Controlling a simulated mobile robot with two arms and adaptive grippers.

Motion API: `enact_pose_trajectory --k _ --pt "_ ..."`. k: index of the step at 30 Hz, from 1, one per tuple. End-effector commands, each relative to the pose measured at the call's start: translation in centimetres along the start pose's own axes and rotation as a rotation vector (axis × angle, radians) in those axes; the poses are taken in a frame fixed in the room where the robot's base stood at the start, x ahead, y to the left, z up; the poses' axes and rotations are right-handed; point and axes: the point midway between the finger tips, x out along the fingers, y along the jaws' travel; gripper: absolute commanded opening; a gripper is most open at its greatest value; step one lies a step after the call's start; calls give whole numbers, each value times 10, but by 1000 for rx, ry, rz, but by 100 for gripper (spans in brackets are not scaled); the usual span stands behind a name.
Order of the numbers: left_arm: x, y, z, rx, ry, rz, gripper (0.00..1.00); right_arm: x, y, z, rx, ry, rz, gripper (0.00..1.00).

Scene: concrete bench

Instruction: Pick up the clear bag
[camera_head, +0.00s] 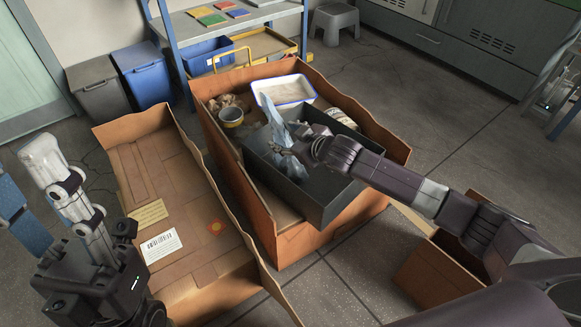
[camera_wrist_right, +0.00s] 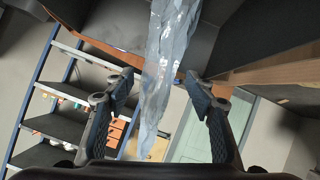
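The clear bag (camera_head: 276,122) is bluish, crumpled and see-through. It stands up tall at the left part of a dark grey bin (camera_head: 318,204). My right gripper (camera_head: 296,147) is at the bag's right side, over the bin. In the right wrist view the bag (camera_wrist_right: 160,75) runs lengthwise between the two fingers of the gripper (camera_wrist_right: 160,92). The fingers are spread, with a gap on each side of the bag. My left arm's end (camera_head: 95,280) is at the lower left, away from the bag; its finger opening is unclear.
The bin sits in a large cardboard box (camera_head: 350,227) with a white tray (camera_head: 284,90) and a yellowish bowl (camera_head: 231,116). A flatter, open cardboard box (camera_head: 185,210) lies to the left. A blue shelf (camera_head: 230,24) stands behind. A small box (camera_head: 440,275) is at lower right.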

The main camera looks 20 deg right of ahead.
Motion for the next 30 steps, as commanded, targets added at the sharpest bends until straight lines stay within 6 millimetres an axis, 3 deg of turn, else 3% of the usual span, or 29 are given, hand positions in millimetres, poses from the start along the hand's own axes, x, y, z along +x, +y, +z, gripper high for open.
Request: enact_pose_trajectory --k 1,13,30 --pt "0 0 0 0 0 0 40 0 0 0 0 0 0 43" --pt "0 0 0 0 -2 0 40 0 0 0 -1 -1 1 0" --pt "3 0 2 0 -10 0 40 -3 3 -5 -2 1 3 0"
